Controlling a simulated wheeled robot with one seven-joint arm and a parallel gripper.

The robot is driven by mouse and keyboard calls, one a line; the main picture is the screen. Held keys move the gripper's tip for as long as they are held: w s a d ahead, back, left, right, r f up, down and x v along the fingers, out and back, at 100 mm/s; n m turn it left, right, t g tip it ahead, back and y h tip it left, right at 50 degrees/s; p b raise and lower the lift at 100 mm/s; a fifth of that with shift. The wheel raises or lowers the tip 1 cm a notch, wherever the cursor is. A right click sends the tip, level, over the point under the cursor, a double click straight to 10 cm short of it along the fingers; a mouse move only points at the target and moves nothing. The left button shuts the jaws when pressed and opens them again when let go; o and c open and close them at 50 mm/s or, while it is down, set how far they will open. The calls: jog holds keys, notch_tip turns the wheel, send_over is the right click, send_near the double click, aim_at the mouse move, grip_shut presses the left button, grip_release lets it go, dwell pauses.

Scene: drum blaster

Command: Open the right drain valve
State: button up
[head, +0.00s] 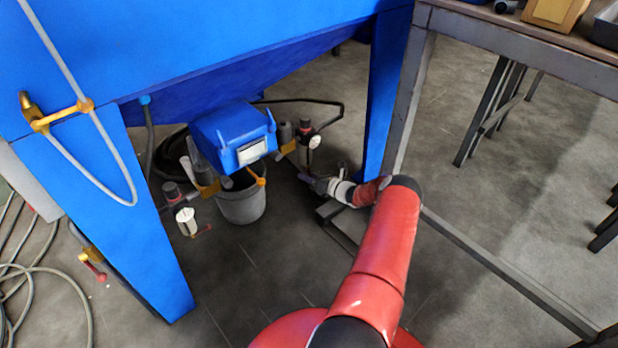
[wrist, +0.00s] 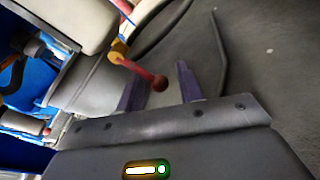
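The right drain valve shows in the wrist view as a yellow body (wrist: 118,50) with a red lever (wrist: 140,69) ending in a round red knob. The knob lies between the two purple fingertips of my gripper (wrist: 159,76). The valve lever is too small or hidden to make out there.
The blue machine (head: 230,40) overhangs the area, with a blue leg (head: 382,90) close right of my gripper. A grey bucket (head: 241,205) and a left filter unit (head: 187,220) stand to the left. A metal table frame (head: 408,95) is at the right.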

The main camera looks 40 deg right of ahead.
jog(key=p+v, duration=0.1)
jog(key=v, duration=0.6)
jog(key=shift+s, duration=0.35)
jog(key=shift+s+r, duration=0.1)
dwell(0.4)
